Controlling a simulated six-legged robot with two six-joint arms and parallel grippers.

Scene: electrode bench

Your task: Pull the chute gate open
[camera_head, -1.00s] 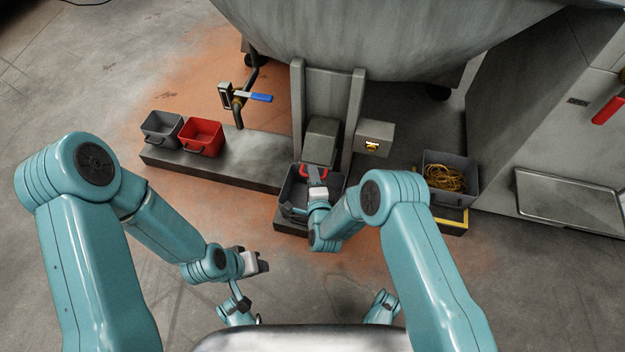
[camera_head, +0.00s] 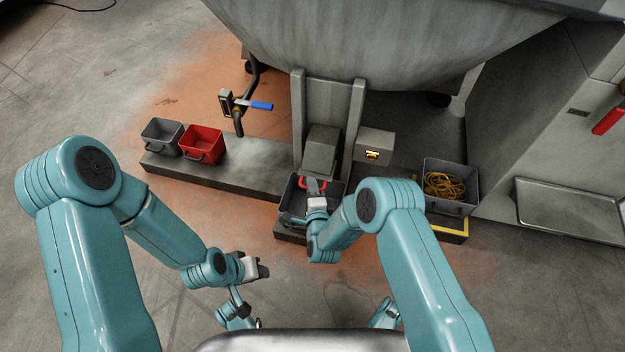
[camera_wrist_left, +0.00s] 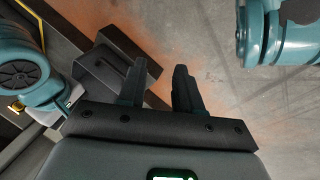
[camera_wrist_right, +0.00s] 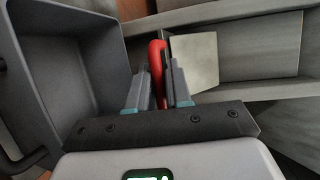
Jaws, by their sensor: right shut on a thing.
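The chute gate (camera_head: 321,148) is a grey plate between two upright rails (camera_head: 355,115) below the large grey hopper. Its red handle (camera_head: 304,183) shows at the gate's lower front. My right gripper (camera_head: 313,187) is shut on that handle; in the right wrist view the red handle (camera_wrist_right: 157,62) stands between the two fingers (camera_wrist_right: 157,88). My left gripper (camera_head: 262,267) is held low over the floor, away from the gate. In the left wrist view its fingers (camera_wrist_left: 157,88) are apart with nothing between them.
A dark bin (camera_head: 293,205) stands under the gate, close below my right gripper. A grey bin (camera_head: 161,136) and a red bin (camera_head: 202,143) sit on the left ledge. A blue-handled valve (camera_head: 261,106) is above. A bin with yellow cord (camera_head: 448,170) stands right.

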